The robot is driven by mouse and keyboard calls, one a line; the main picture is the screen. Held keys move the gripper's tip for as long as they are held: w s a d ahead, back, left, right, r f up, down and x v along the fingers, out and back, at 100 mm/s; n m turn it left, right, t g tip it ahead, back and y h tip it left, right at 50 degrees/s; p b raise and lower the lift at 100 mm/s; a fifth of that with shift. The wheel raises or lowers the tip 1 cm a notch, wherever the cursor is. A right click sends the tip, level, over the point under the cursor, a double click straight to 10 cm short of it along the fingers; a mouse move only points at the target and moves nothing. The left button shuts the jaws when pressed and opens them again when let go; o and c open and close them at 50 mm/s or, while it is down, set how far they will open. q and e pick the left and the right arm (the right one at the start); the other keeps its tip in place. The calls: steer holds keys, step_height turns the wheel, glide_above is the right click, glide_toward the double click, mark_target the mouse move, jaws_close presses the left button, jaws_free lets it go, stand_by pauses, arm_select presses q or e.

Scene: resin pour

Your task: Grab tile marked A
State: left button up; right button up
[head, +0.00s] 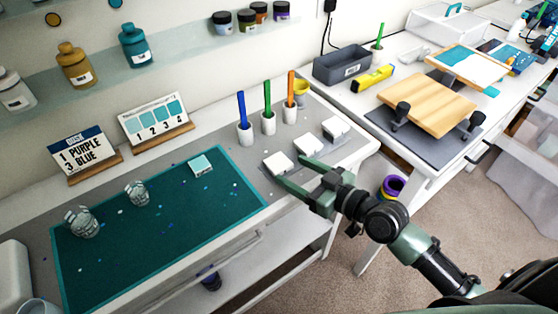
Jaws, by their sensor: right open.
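White tiles lie in a row on the grey work surface: a left one (277,163), a middle one (308,142) and a right one (335,128). No letter can be read on any of them, so I cannot tell which is marked A. My right gripper (288,171) is open and empty, with its fingertips close to the left white tile's near side; I cannot tell whether they touch it. A teal tile (201,165) lies on the green mat (180,230). My left gripper is not in view.
Cups with a blue stick (241,109), a green stick (267,97) and an orange stick (290,90) stand behind the tiles. Two clear cups (84,222) stand on the mat. Two cards (157,122) lean near the wall. A second table (400,70) holds a wooden board (428,102).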

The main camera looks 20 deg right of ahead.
mark_target(282, 165)
steer(key=x, duration=0.4)
steer(key=shift+s, duration=0.2)
steer(key=shift+c, duration=0.4)
steer(key=c, duration=1.2)
steer(key=shift+o, duration=0.2)
